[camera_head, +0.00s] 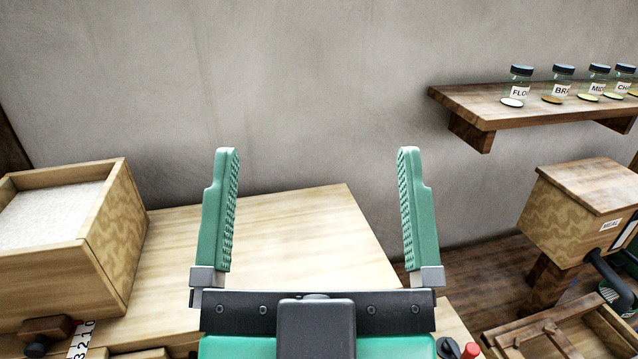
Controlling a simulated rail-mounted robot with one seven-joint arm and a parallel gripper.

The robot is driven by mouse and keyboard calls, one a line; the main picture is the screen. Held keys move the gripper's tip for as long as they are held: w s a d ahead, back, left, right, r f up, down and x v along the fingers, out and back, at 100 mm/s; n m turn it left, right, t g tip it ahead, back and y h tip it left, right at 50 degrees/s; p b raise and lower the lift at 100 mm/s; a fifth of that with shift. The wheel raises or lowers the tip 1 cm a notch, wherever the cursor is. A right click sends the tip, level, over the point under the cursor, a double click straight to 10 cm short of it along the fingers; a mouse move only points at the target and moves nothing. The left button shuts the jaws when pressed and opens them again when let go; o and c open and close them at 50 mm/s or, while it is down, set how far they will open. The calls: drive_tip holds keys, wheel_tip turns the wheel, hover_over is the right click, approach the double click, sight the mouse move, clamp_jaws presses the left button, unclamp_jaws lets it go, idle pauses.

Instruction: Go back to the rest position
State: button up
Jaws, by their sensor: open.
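My gripper (318,165) shows in the head view at the bottom centre, with its two green ridged fingers pointing up the picture. The fingers are wide apart and nothing is between them. Behind the fingers are a light wooden top (300,225) and the bare grey wall. The gripper's dark base bar and green body hide part of the wooden top. I cannot tell how far the fingertips are from the wall.
A wooden bin (113,235) filled with white material stands at left. A shelf (470,97) at upper right holds several labelled jars (520,85). Below it is a wooden box labelled MEAL (575,200) with a dark spout. A red knob (470,350) shows at the bottom.

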wheel_tip(320, 180, up, 7)
drive_tip(key=p, duration=0.7)
drive_tip(key=shift+r, duration=0.2)
drive_tip(key=shift+a, duration=0.1)
